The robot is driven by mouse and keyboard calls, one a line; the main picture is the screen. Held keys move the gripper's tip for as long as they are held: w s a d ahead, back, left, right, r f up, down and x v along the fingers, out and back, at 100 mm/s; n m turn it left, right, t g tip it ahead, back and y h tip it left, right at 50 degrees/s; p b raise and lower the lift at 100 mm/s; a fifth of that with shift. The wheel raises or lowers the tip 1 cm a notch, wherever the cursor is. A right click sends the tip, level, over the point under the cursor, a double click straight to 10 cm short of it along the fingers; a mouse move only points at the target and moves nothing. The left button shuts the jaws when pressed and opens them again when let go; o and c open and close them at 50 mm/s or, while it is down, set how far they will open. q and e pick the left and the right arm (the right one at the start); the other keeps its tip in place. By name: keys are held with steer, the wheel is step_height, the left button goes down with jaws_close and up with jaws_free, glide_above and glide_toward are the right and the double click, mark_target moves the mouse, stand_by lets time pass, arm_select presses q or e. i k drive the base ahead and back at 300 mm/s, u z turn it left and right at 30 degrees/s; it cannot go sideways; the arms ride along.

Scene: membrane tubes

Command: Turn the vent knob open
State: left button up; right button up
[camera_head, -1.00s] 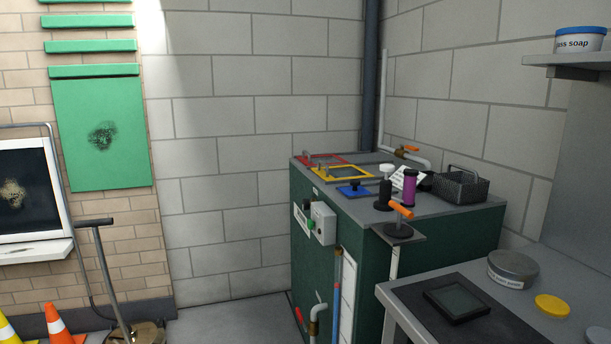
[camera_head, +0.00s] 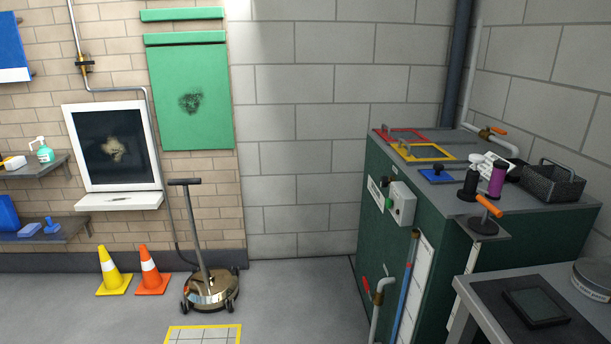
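No part is clearly marked as the vent knob, so I cannot tell which one it is. A green cabinet (camera_head: 455,245) with a grey top stands at the right. An orange handle (camera_head: 487,205) on a dark round base sits at its front right corner. A small orange lever (camera_head: 498,130) is on the pipe behind the cabinet. A blue square piece with a knob (camera_head: 437,175) lies on the top. A grey box with a green button (camera_head: 401,203) is on the front face, and a red lever (camera_head: 366,285) is low on it. Neither gripper is in view.
Red (camera_head: 400,136) and yellow (camera_head: 447,152) frames, dark and purple spools (camera_head: 497,180) and a wire basket (camera_head: 553,183) are on the cabinet. A grey bench (camera_head: 462,320) is at lower right. Cones (camera_head: 149,272) and a wheeled floor cleaner (camera_head: 211,290) stand left.

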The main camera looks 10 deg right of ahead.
mark_target(384, 182)
steer(key=u, duration=0.1)
steer(key=i, duration=3.15)
steer(key=z, duration=1.85)
